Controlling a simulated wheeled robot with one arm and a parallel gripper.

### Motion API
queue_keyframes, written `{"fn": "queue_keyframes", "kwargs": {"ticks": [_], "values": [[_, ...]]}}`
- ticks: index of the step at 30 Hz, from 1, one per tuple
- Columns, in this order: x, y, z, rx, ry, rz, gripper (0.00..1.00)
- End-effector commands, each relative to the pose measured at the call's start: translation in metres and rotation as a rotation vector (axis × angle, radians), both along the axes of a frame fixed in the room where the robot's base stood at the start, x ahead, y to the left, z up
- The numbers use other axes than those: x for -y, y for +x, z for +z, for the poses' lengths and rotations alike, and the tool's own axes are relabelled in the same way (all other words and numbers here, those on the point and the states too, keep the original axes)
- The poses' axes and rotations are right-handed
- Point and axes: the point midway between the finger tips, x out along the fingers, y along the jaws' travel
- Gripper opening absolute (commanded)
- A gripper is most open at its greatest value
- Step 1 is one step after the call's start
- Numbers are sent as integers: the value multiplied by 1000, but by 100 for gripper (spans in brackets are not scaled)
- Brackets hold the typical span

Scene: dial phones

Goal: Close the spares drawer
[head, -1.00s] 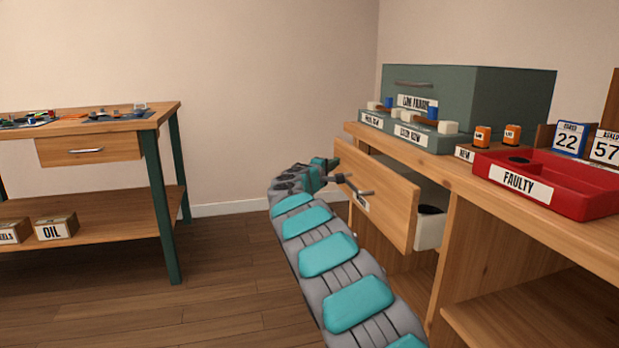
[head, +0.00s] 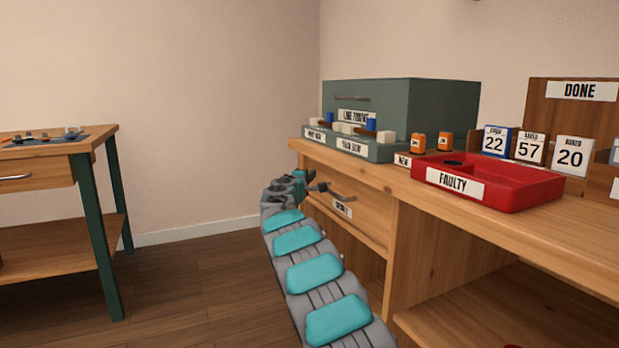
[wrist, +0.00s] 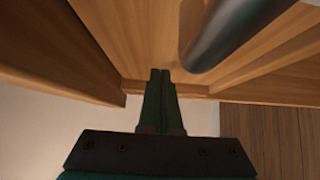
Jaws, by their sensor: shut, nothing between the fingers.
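The spares drawer (head: 365,228) is the wooden drawer under the left end of the workbench, with a white label too small to read. In the head view its front sits flush or nearly flush with the bench; any remaining gap is hard to tell. Its dark bar handle (head: 338,192) sticks out in front and shows large in the wrist view (wrist: 235,35). My gripper (wrist: 160,75) is shut and empty, its fingertips at the wooden front beside the handle. In the head view my gripper (head: 309,181) is partly hidden by my arm; contact cannot be confirmed.
The bench top (head: 400,185) holds a green cabinet (head: 440,110), a red FAULTY tray (head: 530,187), orange items and number cards. An open shelf (head: 500,310) lies below right. Another table (head: 60,145) stands at left, with clear floor (head: 200,290) between.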

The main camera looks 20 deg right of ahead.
Motion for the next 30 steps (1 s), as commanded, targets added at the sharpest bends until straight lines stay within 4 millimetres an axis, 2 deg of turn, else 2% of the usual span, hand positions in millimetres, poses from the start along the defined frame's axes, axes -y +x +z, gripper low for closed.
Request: {"fn": "queue_keyframes", "kwargs": {"ticks": [1, 8, 11, 17, 30], "values": [[5, -2, 0, 0, 1, -9, 0], [4, -3, 0, 1, 2, -11, 0], [-6, -3, 0, 2, 1, -10, 0], [-48, -2, 0, 2, -2, 4, 0], [-84, -42, 2, 0, -4, 0, 0]]}}
